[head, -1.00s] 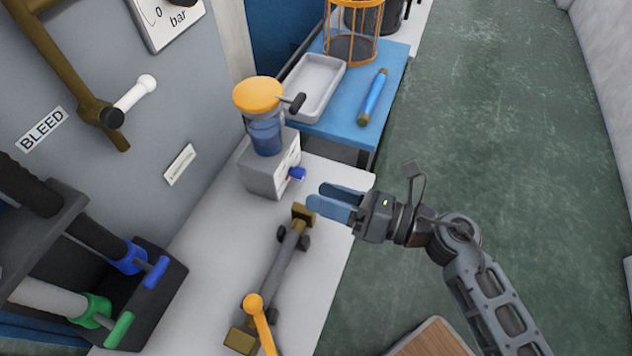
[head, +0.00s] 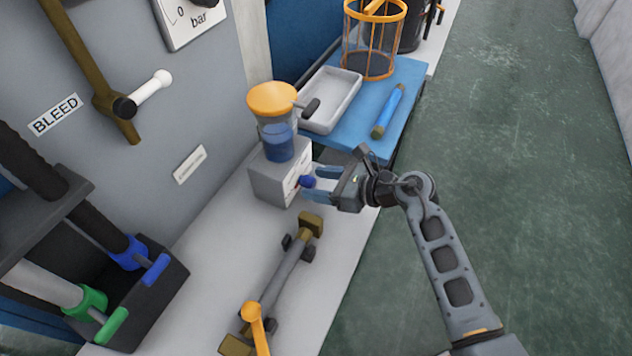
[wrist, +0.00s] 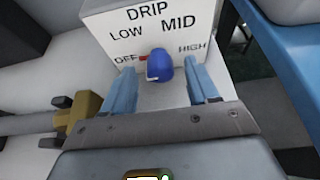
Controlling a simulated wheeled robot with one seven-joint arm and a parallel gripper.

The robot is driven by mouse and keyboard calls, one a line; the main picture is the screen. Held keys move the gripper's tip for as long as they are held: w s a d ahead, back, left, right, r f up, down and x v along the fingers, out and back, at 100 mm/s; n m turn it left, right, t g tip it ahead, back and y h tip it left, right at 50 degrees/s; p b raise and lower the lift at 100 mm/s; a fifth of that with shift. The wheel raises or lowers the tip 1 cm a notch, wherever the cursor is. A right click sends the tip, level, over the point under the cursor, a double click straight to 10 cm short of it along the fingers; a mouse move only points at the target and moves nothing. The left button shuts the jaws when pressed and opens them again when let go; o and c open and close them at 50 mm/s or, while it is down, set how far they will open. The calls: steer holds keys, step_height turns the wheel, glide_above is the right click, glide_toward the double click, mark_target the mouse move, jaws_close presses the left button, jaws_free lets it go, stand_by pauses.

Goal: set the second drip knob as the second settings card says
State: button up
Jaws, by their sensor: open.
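The drip unit (head: 272,186) is a grey box with an orange-lidded jar of blue liquid on top. Its blue knob (wrist: 159,66) sits on the front face; the knob also shows in the head view (head: 307,182). In the wrist view the face reads DRIP, with OFF, LOW, MID and HIGH around the knob. A red mark shows beside OFF, at the knob's left. My gripper (wrist: 164,86) is open, its blue fingers on either side of the knob and slightly short of it. Contact cannot be told. No settings card is readable in these views.
A brass-ended clamp rod (head: 280,270) with an orange ball lever lies on the white bench. A grey tray (head: 330,98) and a blue cylinder (head: 388,110) are on the blue table behind. A small white label (head: 190,165) is on the wall. Green floor at right is clear.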

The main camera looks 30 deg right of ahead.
steer(key=shift+w+a+f, duration=0.25)
steer(key=shift+w+a, duration=0.15)
steer(key=shift+w, duration=0.1)
steer(key=c, duration=1)
